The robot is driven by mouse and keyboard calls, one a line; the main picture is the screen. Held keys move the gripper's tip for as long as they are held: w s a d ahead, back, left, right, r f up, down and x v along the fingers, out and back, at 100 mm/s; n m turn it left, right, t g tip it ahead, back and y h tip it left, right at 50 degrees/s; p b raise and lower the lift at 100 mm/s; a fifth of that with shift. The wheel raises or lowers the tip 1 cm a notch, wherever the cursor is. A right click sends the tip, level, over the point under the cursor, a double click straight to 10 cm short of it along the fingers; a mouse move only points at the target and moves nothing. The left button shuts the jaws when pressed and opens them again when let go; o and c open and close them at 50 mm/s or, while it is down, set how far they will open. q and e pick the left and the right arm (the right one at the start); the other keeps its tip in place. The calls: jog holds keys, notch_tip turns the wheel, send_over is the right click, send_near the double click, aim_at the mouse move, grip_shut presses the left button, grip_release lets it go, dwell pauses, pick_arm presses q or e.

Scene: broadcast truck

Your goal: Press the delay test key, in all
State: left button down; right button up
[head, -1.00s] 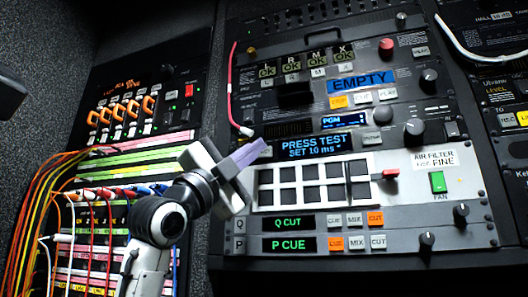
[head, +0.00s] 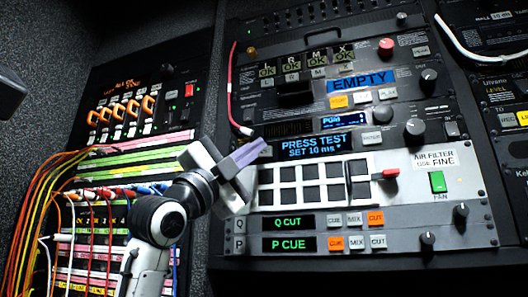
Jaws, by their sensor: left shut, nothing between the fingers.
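The delay unit's display (head: 314,146) glows blue and reads "PRESS TEST SET 10 ms". A small grey key (head: 371,139) sits to the right of that display; its label is too small to read surely. My left gripper (head: 263,146) is shut and empty. Its purple fingertips point up and right, in front of the panel just left of the display. They cover a part of the panel there, so I cannot tell whether a key lies behind them or whether they touch it. My right gripper is not in view.
Below is a white panel with a grid of dark buttons (head: 310,184), a red-tipped lever (head: 385,174) and a green fan switch (head: 437,182). A red cable (head: 230,95) hangs above my gripper. A patch bay with many cables (head: 100,190) stands at left. A large knob (head: 414,131) sticks out at right.

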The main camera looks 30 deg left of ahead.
pick_arm(q)
jog(key=shift+w, duration=0.1)
dwell(0.5)
jog(key=shift+w+a+p, duration=0.1)
jog(key=shift+w+p, duration=0.2)
jog(key=shift+p, duration=0.05)
jog(key=shift+w+a, duration=0.1)
jog(key=shift+w, duration=0.25)
dwell(0.4)
jog(key=shift+s, duration=0.1)
jog(key=shift+s+d+h, duration=0.2)
jog(key=shift+s+h, duration=0.1)
jog(key=shift+s, duration=0.35)
jog(key=shift+s+d+b, duration=0.15)
jog(key=shift+s+d, duration=0.05)
jog(key=shift+s, duration=0.6)
jog(key=shift+s+d+b, duration=0.15)
jog(key=shift+s, duration=0.7)
jog(key=shift+s+d+b, duration=0.15)
jog(key=shift+s+d, duration=0.05)
jog(key=shift+s, duration=0.6)
